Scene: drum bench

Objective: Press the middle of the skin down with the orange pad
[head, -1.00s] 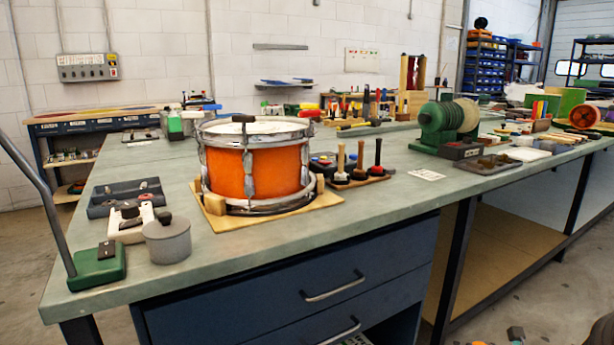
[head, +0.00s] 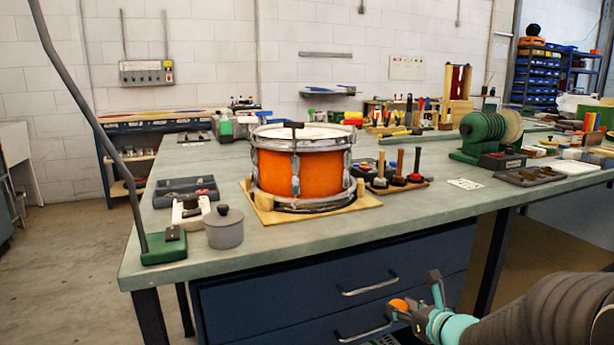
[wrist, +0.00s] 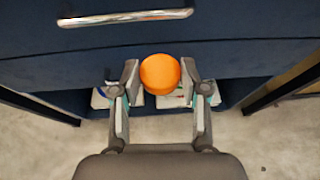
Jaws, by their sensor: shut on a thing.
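The drum (head: 298,166) has an orange shell and metal hoops and stands upright on a wooden board on the bench. Its pale skin (head: 300,132) faces up, seen at a shallow angle, with a dark T-shaped key at the near rim. My gripper (head: 415,303) is low in front of the bench drawers, to the right of and below the drum, well apart from it. In the wrist view the gripper (wrist: 160,85) is shut on the round orange pad (wrist: 160,74). The pad also shows in the head view (head: 398,305).
A grey lidded pot (head: 224,228) and a green lamp base (head: 164,247) with a tall rod stand left of the drum. A rack of handled tools (head: 398,181) is close on its right. The drawer handle (head: 370,286) juts out near my gripper.

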